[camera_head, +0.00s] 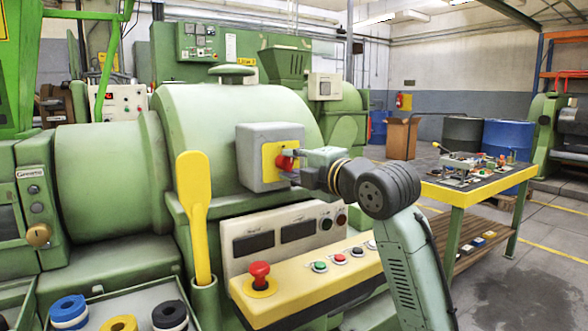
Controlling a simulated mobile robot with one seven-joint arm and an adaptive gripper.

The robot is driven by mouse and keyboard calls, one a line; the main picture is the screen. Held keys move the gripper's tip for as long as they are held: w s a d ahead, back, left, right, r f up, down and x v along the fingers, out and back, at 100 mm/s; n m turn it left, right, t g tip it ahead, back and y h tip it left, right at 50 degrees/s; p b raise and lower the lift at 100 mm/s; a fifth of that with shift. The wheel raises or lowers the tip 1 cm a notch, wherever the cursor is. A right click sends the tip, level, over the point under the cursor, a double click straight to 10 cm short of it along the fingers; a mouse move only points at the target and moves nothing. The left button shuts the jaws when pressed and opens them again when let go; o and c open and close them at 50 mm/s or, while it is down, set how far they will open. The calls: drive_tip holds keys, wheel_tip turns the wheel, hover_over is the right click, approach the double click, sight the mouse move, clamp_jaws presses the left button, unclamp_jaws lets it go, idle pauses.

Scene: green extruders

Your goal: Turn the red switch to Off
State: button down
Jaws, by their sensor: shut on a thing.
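The red switch (284,162) sits on a yellow plate (270,168) on the front of a grey box (247,157), which is mounted on the green extruder. My gripper (294,165) reaches in from the right and is shut on the red switch. Its fingers and body hide the right part of the switch. I cannot read any On or Off mark on the plate, so I cannot tell the switch's exact setting.
Below the box is a yellow panel (300,293) with a red mushroom button (260,274) and several small buttons. A yellow paddle (194,205) stands upright at left in a green holder.

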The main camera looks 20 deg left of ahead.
drive_tip(key=shift+r+n, duration=0.1)
drive_tip(key=shift+n, duration=0.5)
drive_tip(key=c, duration=1.3)
unclamp_jaws()
drive_tip(key=v, duration=1.2)
